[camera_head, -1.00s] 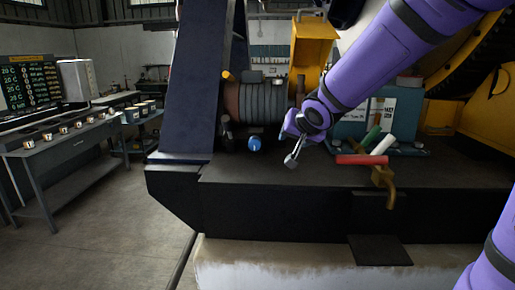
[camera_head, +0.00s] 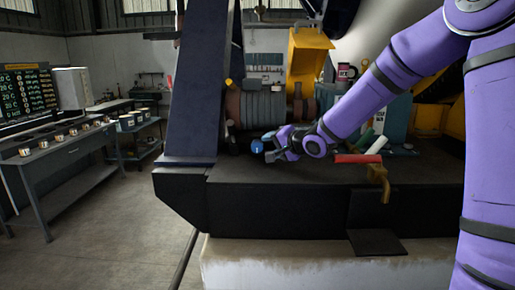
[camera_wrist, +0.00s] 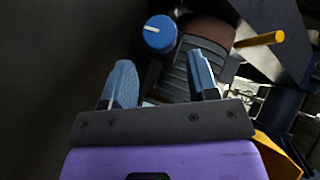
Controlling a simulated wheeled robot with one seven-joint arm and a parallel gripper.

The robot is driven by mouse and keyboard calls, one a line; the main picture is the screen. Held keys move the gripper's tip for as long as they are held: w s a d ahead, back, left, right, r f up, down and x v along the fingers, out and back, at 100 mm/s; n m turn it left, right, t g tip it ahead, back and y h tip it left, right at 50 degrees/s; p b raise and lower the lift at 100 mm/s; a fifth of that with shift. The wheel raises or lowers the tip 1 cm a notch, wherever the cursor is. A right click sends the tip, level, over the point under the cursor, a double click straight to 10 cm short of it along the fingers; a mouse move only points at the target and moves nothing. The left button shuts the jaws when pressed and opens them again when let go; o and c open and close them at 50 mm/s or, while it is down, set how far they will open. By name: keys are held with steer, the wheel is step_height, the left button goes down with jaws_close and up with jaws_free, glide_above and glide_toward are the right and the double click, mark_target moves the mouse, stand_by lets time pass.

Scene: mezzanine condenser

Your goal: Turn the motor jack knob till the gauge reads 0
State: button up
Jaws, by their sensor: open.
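A round blue knob with a white line across its face shows in the wrist view (camera_wrist: 160,35), beyond my fingertips and slightly above the gap between them. In the head view the blue knob (camera_head: 257,146) is low in front of the grey ribbed motor (camera_head: 263,107), on the dark platform. My gripper (camera_head: 270,149) is just right of the knob, partly overlapping it in this view. In the wrist view my gripper (camera_wrist: 161,75) has its two blue fingers apart with nothing between them. No gauge reading can be made out.
A red bar (camera_head: 358,159), a white cylinder (camera_head: 377,145) and a brass-coloured fitting (camera_head: 379,180) lie right of my gripper. A dark blue slanted beam (camera_head: 197,90) rises at the left. A yellow rod (camera_wrist: 260,39) sticks out right of the knob.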

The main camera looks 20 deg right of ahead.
mark_target(261, 146)
steer(key=x, duration=0.7)
steer(key=shift+w+a, duration=0.15)
steer(key=shift+w, duration=0.1)
steer(key=c, duration=0.6)
steer(key=shift+c, duration=0.2)
